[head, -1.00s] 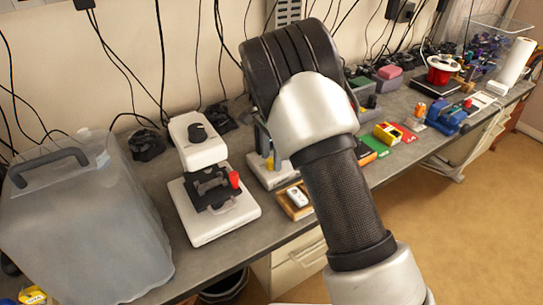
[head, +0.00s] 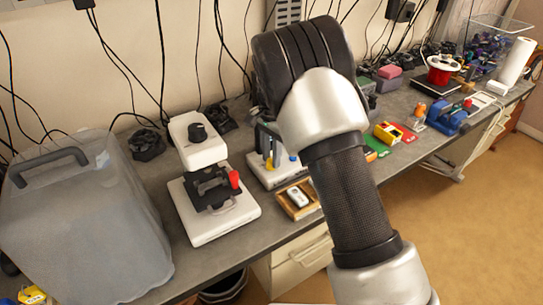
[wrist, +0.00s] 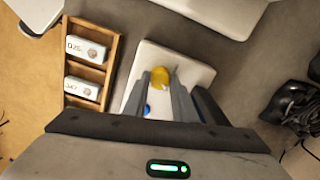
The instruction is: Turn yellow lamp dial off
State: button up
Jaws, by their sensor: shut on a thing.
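The yellow lamp dial (wrist: 160,77) sits on a white lamp base (wrist: 196,72) in the wrist view. My gripper (wrist: 160,88) comes in over the base with its grey fingers on either side of the dial and is shut on it. A blue dial (wrist: 147,110) is beside the left finger, partly hidden. In the head view the white base (head: 272,180), yellow dial (head: 270,164) and blue dial (head: 293,158) show below my arm, which covers much of the lamp. The dial's setting cannot be read.
A wooden tray (wrist: 112,55) with two white boxes lies beside the base. Cables hang along the wall behind.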

aim_at(271, 160)
jog(key=n, duration=0.4)
jog(key=shift+n, duration=0.3)
jog(key=n, duration=0.3)
jog(key=shift+n, duration=0.3)
jog(key=n, duration=0.3)
jog(key=shift+n, duration=2.1)
jog(key=o, duration=1)
jog(key=shift+o, duration=0.2)
jog(key=shift+r, duration=0.1)
notch_tip(271, 160, up, 17)
jog(key=shift+r, duration=0.15)
